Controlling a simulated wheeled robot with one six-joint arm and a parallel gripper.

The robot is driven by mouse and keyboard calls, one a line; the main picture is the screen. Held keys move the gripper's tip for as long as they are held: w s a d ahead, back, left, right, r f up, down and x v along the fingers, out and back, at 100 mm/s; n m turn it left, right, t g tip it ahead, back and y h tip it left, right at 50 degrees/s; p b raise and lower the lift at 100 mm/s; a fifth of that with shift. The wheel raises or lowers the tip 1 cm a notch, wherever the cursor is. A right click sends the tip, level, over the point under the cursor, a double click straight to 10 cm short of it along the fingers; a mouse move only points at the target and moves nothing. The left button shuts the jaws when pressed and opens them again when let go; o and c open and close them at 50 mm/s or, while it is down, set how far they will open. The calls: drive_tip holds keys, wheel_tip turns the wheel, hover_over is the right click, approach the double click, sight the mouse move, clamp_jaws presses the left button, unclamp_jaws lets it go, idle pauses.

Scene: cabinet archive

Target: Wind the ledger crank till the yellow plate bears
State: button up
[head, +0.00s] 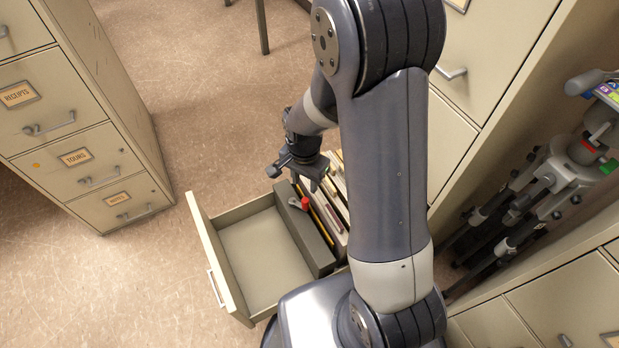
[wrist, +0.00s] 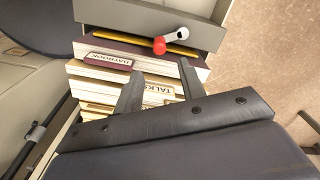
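The crank (head: 297,203) is a short grey arm with a red knob (head: 305,204) on the grey block inside the open drawer (head: 205,240). The wrist view shows the crank arm (wrist: 177,34) and its red knob (wrist: 160,46) ahead of my fingers. A thin yellow plate (head: 318,217) lies between the block and the ledgers; its edge shows in the wrist view (wrist: 130,39), behind the dark DAYBOOK ledger (wrist: 110,62). I cannot tell whether it touches them. My gripper (head: 299,174) is open and empty above the ledgers, its fingers (wrist: 160,88) apart from the crank.
More ledgers, one labelled TALKS (wrist: 150,84), stand in the drawer. The drawer's front compartment (head: 262,250) is empty. A filing cabinet (head: 75,120) stands at left, with clear floor (head: 190,110) between. A folded tripod (head: 545,180) leans at right.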

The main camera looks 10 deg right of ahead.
sight(305, 200)
drive_tip(key=shift+f+b, duration=3.45)
drive_tip(key=shift+f, duration=0.95)
drive_tip(key=shift+f, duration=0.3)
drive_tip(key=shift+c, duration=0.6)
drive_tip(key=c, duration=0.7)
